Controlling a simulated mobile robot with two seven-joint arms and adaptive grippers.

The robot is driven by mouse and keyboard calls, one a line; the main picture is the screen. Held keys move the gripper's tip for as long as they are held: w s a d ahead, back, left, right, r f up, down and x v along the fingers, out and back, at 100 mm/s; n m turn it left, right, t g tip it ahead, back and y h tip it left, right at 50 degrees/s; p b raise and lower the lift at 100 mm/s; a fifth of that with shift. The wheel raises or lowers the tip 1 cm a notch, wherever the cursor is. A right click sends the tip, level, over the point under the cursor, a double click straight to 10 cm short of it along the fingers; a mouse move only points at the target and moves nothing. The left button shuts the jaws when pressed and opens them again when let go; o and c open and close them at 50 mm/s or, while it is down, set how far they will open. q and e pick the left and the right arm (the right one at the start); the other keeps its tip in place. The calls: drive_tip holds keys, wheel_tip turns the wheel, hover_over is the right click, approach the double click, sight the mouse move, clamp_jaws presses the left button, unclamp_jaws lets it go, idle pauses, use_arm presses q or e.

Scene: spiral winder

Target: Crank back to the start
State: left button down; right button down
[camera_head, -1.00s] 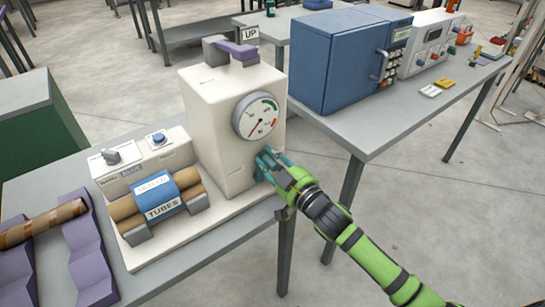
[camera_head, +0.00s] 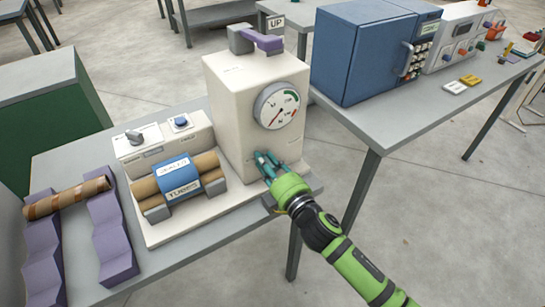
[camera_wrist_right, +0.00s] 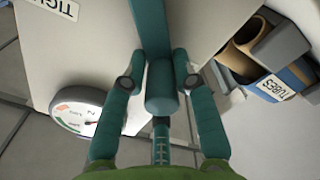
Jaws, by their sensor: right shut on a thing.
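The cream winder (camera_head: 232,115) stands on the table with a round dial (camera_head: 281,106) on its face, whose needle points to the lower left. The dial also shows in the wrist view (camera_wrist_right: 82,112). In the wrist view the teal crank's handle (camera_wrist_right: 162,90) sits between my right gripper's (camera_wrist_right: 160,75) fingers, with the crank arm (camera_wrist_right: 152,30) running up from it. In the head view my right gripper (camera_head: 267,163) is shut low on the winder's front, and the crank blends with the teal fingers. My left gripper is out of view.
A blue TUBES block (camera_head: 178,177) with brown tubes sits left of the winder. A brown tube (camera_head: 68,197) lies across purple cradles (camera_head: 112,235). A purple lever (camera_head: 262,42) tops the winder near an UP sign (camera_head: 275,22). A blue cabinet (camera_head: 355,55) stands on the right table.

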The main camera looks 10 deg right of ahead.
sight(251, 167)
drive_tip(key=f+n, duration=0.1)
drive_tip(key=a+n, duration=0.1)
drive_tip(key=n, duration=0.1)
drive_tip(key=shift+s+a+f+n+b, duration=0.3)
drive_tip(key=shift+f+b, duration=0.05)
drive_tip(key=shift+b, duration=0.05)
drive_tip(key=shift+s+a+f+n+b, duration=0.1)
drive_tip(key=shift+a+f+n+b, duration=0.1)
drive_tip(key=shift+f+n, duration=0.35)
drive_tip(key=shift+s+a+f+n+b, duration=0.1)
drive_tip(key=shift+a+f+n+b, duration=0.1)
drive_tip(key=shift+n, duration=0.55)
drive_tip(key=c, duration=1.1)
unclamp_jaws()
drive_tip(key=shift+d, duration=0.1)
drive_tip(key=shift+s+d+f, duration=0.1)
drive_tip(key=shift+s, duration=0.05)
drive_tip(key=v, duration=1.1)
drive_tip(key=shift+s, duration=0.3)
